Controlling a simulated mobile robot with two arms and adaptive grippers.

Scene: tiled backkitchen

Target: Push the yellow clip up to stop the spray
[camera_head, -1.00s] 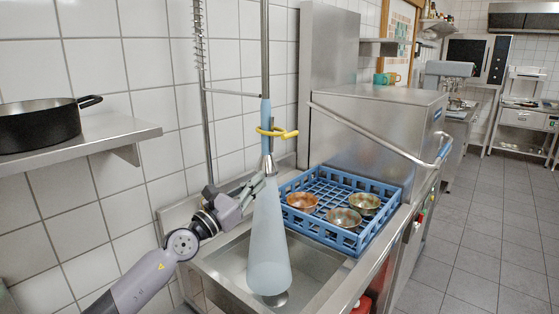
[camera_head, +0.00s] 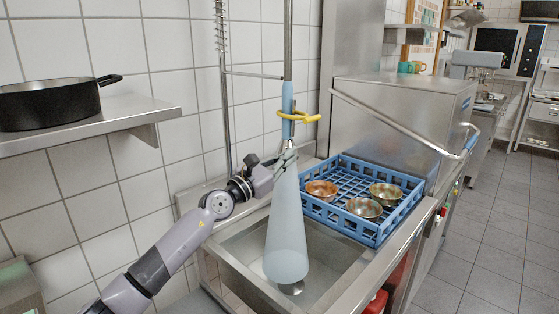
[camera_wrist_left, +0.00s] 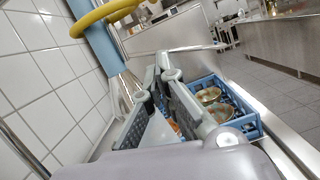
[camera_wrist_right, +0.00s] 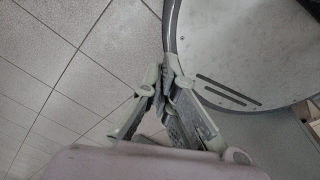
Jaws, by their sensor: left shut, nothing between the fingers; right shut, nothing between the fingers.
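The yellow clip (camera_head: 299,116) sits around the blue handle (camera_head: 288,100) of the hanging sprayer. It also shows at the top of the left wrist view (camera_wrist_left: 104,17). A pale cone of spray (camera_head: 287,235) falls from the nozzle into the sink (camera_head: 245,240). My left gripper (camera_head: 288,156) is shut and empty, beside the nozzle and below the clip. In the left wrist view its fingers (camera_wrist_left: 165,75) are right of the metal nozzle (camera_wrist_left: 124,90); I cannot tell whether they touch it. My right gripper (camera_wrist_right: 165,82) is shut and empty above the floor, in the right wrist view only.
A blue rack (camera_head: 385,232) with several metal bowls stands right of the sink. A steel dishwasher (camera_head: 405,120) stands behind it. A shelf (camera_head: 110,128) with a black pot (camera_head: 45,104) juts from the left wall. A round grey surface (camera_wrist_right: 250,45) is near my right gripper.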

